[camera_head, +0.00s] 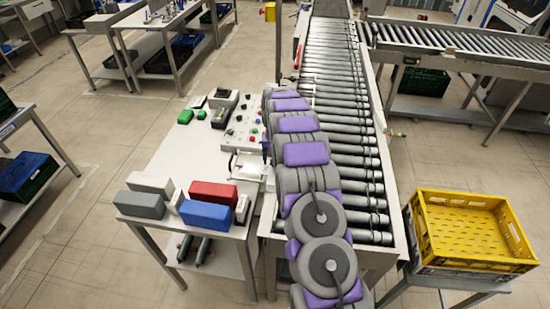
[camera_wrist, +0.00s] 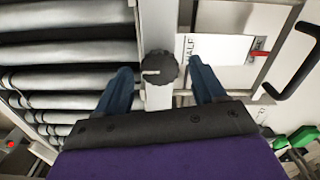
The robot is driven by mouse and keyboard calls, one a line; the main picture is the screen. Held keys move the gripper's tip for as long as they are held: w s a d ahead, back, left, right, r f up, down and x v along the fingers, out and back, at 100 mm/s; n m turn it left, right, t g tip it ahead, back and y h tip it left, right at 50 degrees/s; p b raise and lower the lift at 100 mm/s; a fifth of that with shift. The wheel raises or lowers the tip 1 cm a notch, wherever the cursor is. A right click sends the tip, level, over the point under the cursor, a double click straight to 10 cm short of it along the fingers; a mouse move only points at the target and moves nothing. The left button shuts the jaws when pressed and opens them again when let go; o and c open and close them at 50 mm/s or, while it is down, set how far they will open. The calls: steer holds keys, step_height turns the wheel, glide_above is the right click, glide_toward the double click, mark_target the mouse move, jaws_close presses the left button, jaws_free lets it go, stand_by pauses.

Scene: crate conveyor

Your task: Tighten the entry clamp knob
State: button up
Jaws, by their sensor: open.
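The clamp knob (camera_wrist: 160,67) is dark, round and ridged, with a pale line on its face. It sits on a light metal strip beside the rollers, in the upper middle of the wrist view. My gripper (camera_wrist: 161,66) is open, with one blue finger on each side of the knob and visible gaps between them. I cannot tell whether the fingers are level with the knob in depth. In the head view, my grey and purple arm reaches along the left edge of the roller conveyor (camera_head: 345,110). Neither the knob nor the fingertips can be made out there.
A bench (camera_head: 160,165) with a red box (camera_head: 212,194), a blue box (camera_head: 205,215) and a button panel stands left of my arm. A yellow crate (camera_head: 470,262) stands at right. In the wrist view, a white labelled plate (camera_wrist: 215,48) and black handle (camera_wrist: 298,55) lie right of the knob.

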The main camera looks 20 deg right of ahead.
step_height(320, 180, up, 17)
stand_by(0.6)
steer(key=shift+r, duration=0.1)
